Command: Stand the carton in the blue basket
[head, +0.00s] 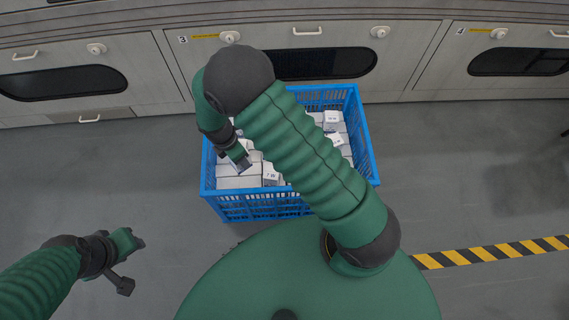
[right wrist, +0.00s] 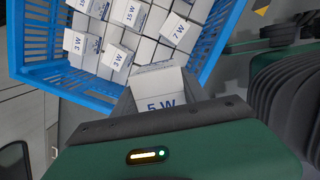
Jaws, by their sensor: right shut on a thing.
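The blue basket (head: 290,211) stands on the floor ahead of me, with many white cartons packed inside. My right gripper (head: 241,162) is over the left part of the basket. In the right wrist view it is shut on a white carton (right wrist: 160,82) marked "5 W". The carton's lower part is hidden by the gripper body. My left gripper (head: 134,264) is open and empty, over the floor left of the basket.
Cartons marked 3 W (right wrist: 118,60), 15 W and 7 W stand in the basket. A grey cabinet wall (head: 420,70) with dark windows and handles runs behind it. Yellow-black floor tape (head: 490,252) lies at right. The floor at both sides of the basket is clear.

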